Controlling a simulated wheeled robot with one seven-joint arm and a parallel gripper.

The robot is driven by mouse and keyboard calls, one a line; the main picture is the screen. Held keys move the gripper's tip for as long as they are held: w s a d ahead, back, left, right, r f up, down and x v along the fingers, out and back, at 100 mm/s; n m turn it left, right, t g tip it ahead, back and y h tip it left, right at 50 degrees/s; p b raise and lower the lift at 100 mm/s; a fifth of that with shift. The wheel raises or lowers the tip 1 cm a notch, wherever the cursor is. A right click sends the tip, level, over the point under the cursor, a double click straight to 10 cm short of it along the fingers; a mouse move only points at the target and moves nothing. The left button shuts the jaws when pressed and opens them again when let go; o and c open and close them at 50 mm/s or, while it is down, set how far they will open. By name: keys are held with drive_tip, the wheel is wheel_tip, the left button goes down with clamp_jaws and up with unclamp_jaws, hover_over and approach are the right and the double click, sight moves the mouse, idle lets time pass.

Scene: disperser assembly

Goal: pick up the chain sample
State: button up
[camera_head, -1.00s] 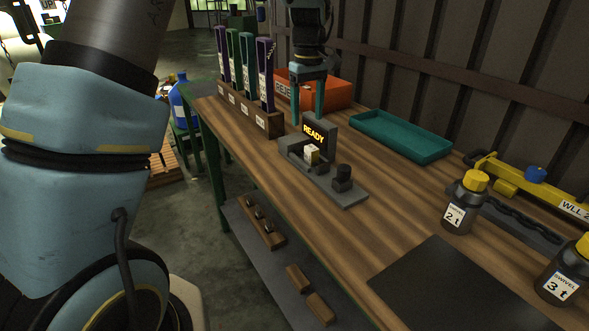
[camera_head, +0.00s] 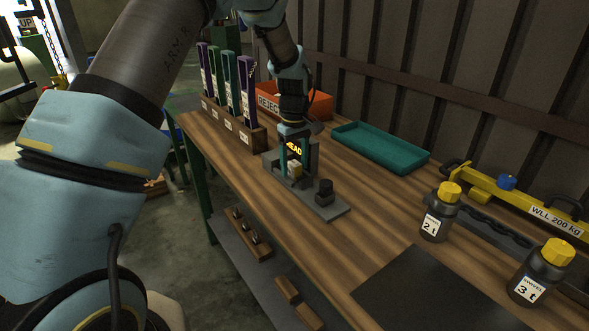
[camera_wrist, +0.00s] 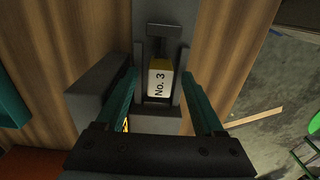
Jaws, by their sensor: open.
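A small yellow-and-white block (camera_head: 295,171) sits in the grey fixture (camera_head: 331,211) on the wooden bench. In the wrist view the block (camera_wrist: 161,84) bears the label "No. 3", and I cannot tell whether it is the chain sample. My gripper (camera_head: 294,164) is open and low over the fixture, pointing down. In the wrist view its two teal fingers (camera_wrist: 160,76) stand on either side of the block, with gaps beside it. The fixture's lit display is partly hidden by the gripper. A dark chain (camera_head: 488,230) lies in front of the yellow lifting beam.
Purple and green uprights stand in a wooden rack (camera_head: 235,129) left of the fixture. An orange reject bin (camera_head: 318,105) and a teal tray (camera_head: 376,150) are behind. Two yellow-capped bottles (camera_head: 438,222) and a dark mat (camera_head: 425,292) are at the right. Bench between fixture and mat is clear.

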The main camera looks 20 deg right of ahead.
drive_tip(key=shift+f, duration=0.2)
clamp_jaws()
idle(0.5)
